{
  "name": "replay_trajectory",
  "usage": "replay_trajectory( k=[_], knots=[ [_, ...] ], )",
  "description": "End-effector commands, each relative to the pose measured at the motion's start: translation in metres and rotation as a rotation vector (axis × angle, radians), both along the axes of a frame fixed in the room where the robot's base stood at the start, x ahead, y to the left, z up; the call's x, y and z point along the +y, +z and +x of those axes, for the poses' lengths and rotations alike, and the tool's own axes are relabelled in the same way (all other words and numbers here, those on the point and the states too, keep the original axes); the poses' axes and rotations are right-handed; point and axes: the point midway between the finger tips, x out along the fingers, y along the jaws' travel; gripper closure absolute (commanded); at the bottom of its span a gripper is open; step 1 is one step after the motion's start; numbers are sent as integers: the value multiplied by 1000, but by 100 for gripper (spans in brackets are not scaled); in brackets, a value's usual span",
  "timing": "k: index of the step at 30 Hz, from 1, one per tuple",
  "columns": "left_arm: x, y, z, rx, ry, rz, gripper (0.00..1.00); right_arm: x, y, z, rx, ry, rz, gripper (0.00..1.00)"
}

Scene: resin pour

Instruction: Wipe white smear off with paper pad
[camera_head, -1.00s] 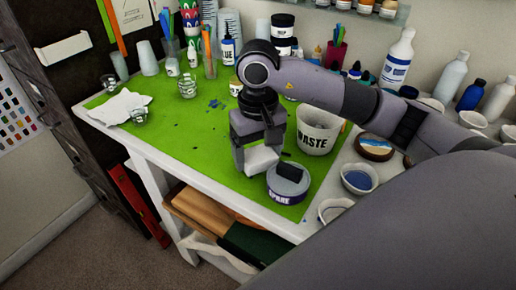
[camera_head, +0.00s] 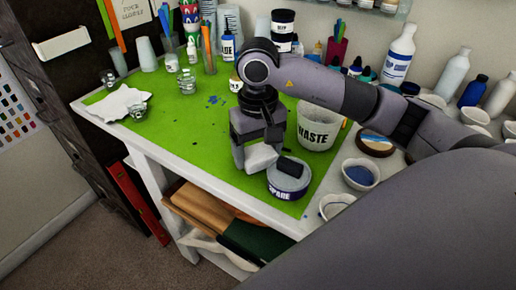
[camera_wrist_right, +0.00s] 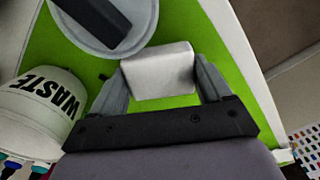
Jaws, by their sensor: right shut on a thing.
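My right gripper (camera_head: 261,150) points down over the green mat (camera_head: 180,140), near its front edge. It is shut on the white paper pad (camera_head: 261,158). In the right wrist view the pad (camera_wrist_right: 160,71) sits between both fingers (camera_wrist_right: 162,80), low over or on the mat; I cannot tell whether it touches. I see no white smear; the pad and gripper hide the mat beneath them. My left gripper is not in view.
A round SPARE tin (camera_head: 286,190) with a black block on it stands close right of the pad. A WASTE tub (camera_head: 318,130) is behind it. Crumpled white paper (camera_head: 115,103) and glasses lie left. The mat's middle is mostly clear, with blue specks.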

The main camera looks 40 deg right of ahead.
Motion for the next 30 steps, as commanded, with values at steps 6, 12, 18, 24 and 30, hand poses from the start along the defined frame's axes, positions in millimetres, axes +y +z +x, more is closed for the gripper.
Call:
replay_trajectory(
  k=[6, 12, 18, 24, 30],
  knots=[
    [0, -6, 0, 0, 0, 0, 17, 0, -5, 0, 0, 0, 0, 55],
    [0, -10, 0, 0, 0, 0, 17, 0, -9, 0, 0, 0, 0, 55],
    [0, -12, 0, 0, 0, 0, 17, 0, -11, 0, 0, -1, 0, 55],
    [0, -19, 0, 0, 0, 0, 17, -11, -12, 5, -1, -3, -1, 55],
    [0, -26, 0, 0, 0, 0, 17, -28, -11, 11, 0, -2, -1, 55]
  ],
)
